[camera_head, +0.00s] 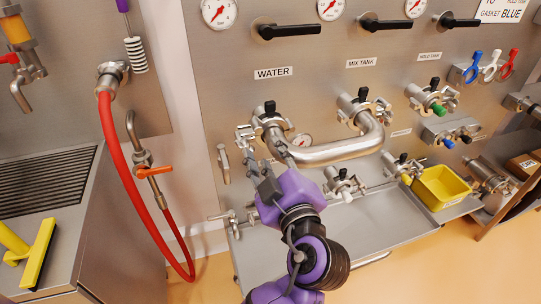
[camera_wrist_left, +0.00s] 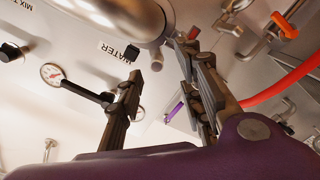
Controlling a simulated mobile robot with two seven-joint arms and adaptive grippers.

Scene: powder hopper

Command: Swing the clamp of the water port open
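The water port (camera_head: 268,122) is on the steel panel below the WATER label (camera_head: 273,73). A black knob (camera_head: 270,107) sits at its top, and metal clamp parts (camera_head: 245,138) show at its left. A bent steel pipe (camera_head: 335,152) runs from this port to the mix tank port (camera_head: 358,105). My left gripper (camera_head: 265,170) is just below the water port, partly in front of the pipe's near end. In the left wrist view its two fingers (camera_wrist_left: 172,60) are apart with nothing held between them. The pipe (camera_wrist_left: 125,18) passes close beyond the fingertips. The clamp's exact state is unclear. My right gripper is out of view.
A red hose (camera_head: 125,170) hangs at the left. Small valves (camera_head: 342,185) and a yellow bin (camera_head: 440,187) are to the right, above a steel tray (camera_head: 375,230). Black-handled valves (camera_head: 290,30) and gauges line the panel above. Floor is free in front.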

